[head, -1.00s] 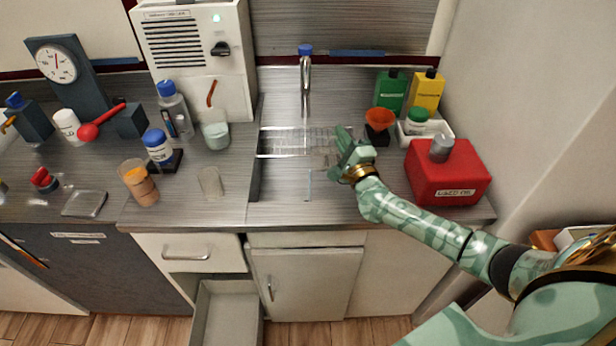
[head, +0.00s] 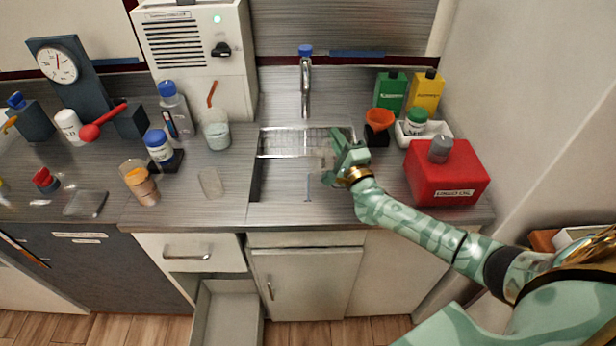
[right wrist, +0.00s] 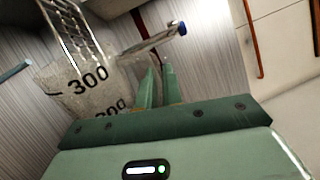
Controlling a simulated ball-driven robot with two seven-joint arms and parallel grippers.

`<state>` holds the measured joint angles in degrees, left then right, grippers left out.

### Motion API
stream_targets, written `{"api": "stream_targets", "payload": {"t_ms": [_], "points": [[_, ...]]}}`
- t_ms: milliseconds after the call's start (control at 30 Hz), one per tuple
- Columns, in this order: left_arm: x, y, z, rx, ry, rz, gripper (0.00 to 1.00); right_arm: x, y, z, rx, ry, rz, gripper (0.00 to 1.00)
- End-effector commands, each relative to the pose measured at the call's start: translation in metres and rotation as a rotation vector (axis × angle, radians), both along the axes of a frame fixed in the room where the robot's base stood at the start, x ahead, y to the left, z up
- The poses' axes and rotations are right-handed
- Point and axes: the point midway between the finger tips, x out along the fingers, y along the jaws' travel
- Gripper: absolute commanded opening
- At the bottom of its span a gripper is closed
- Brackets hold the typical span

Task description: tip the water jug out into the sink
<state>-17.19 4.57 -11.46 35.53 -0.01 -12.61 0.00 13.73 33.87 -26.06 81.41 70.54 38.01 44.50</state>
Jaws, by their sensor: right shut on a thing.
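My right gripper (head: 343,160) is over the right part of the sink (head: 280,182), shut on the clear water jug (head: 325,160). The jug is faint in the head view, to the left of the fingers. In the right wrist view the jug (right wrist: 85,88) is large, see-through and marked 300, beside the green fingers (right wrist: 157,88). Its markings slant in that view, but I cannot tell its true tilt or how much water it holds. A thin bluish streak shows in the sink below it; I cannot tell what it is. My left gripper is out of view.
The tap (head: 305,80) stands behind the sink, with a wire rack (head: 285,142) at its back. A red container (head: 447,173), an orange funnel (head: 379,118) and bottles stand at right. A clear beaker (head: 211,183) is left of the sink. A drawer (head: 228,315) hangs open below.

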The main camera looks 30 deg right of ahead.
Motion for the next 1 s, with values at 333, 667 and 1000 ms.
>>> {"api": "stream_targets", "payload": {"t_ms": [333, 667, 1000], "points": [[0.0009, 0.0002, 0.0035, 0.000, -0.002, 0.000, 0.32, 0.0003, 0.0029, 0.0025, -0.029, 0.001, 0.000, 0.00], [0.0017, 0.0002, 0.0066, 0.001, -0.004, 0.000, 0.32, 0.0006, 0.0057, 0.0044, -0.060, 0.004, 0.000, 0.00], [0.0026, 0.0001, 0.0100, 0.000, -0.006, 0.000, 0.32, 0.0008, 0.0083, 0.0062, -0.090, 0.007, -0.001, 0.00]]}}
